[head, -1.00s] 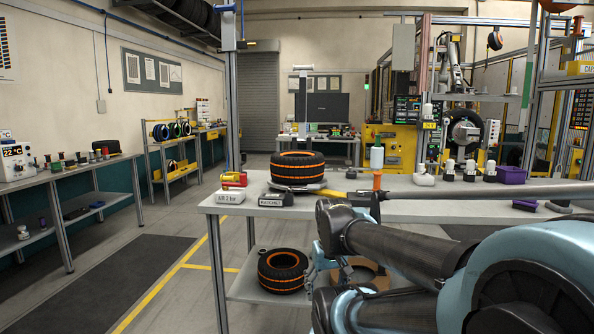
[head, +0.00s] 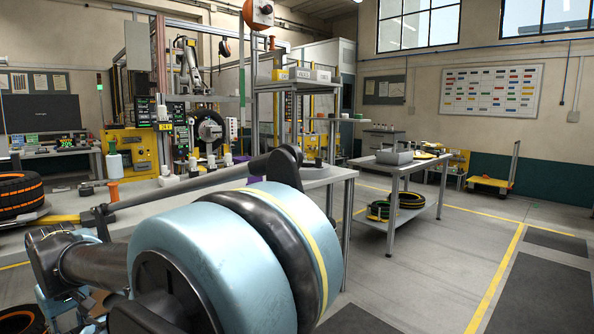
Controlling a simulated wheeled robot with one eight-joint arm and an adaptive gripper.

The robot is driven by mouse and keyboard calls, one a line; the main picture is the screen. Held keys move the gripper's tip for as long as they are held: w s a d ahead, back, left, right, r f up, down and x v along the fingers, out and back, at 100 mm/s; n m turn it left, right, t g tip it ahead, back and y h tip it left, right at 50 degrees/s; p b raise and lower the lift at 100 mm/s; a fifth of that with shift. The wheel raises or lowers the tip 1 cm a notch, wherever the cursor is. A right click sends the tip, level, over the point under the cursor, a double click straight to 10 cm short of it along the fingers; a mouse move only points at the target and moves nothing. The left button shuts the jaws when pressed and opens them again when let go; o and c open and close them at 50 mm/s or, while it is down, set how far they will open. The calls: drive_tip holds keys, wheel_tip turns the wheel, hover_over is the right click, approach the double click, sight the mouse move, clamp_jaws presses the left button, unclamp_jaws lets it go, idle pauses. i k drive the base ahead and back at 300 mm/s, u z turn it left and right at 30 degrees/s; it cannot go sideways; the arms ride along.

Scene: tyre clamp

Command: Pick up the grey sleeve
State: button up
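I cannot make out a grey sleeve for certain in the head view. My gripper (head: 92,322) is low at the left edge, below my forearm, and mostly hidden by my own arm and the frame's bottom edge. Its fingertips do not show clearly, so I cannot tell whether it is open or holds anything. An orange-striped tyre (head: 20,195) lies on the workbench at the far left.
The workbench (head: 330,174) runs across behind my arm. White-topped fittings (head: 192,165) and an orange funnel-like piece (head: 113,192) stand on it. A cart (head: 412,166) carries a grey box (head: 393,157), with tyres (head: 411,200) on its lower shelf.

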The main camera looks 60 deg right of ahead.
sight(317, 170)
drive_tip(key=z, duration=2.15)
